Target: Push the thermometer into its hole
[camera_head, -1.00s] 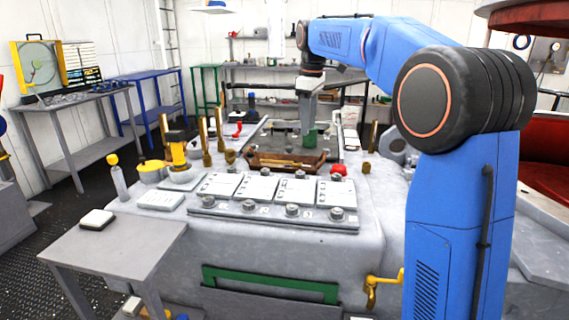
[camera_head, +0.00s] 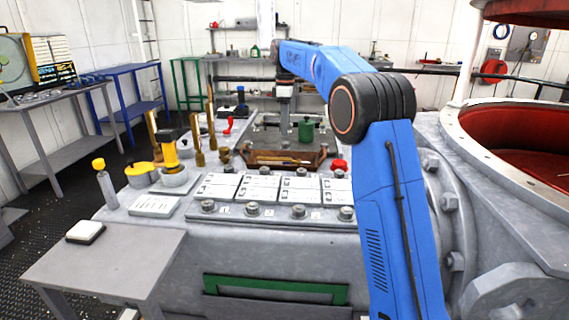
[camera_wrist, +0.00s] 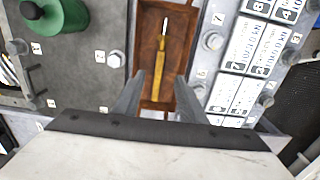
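A slim brass-yellow tool with a thin silver tip, which looks like the thermometer (camera_wrist: 160,68), lies in a brown tray (camera_wrist: 177,20) in the wrist view. In the head view the tray (camera_head: 252,163) sits in the middle of the grey machine top, with the thermometer (camera_head: 290,161) small inside it. My gripper (camera_wrist: 160,80) is open above the tray, one finger on each side of the thermometer's handle, with nothing held. I cannot make out the thermometer's hole.
A green canister (camera_head: 306,130) stands behind the tray. A red knob (camera_head: 339,165) and numbered white label plates (camera_head: 260,188) with bolts are in front. Upright brass levers (camera_head: 197,135) stand on the left. A large red-lined drum (camera_head: 520,150) is at the right.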

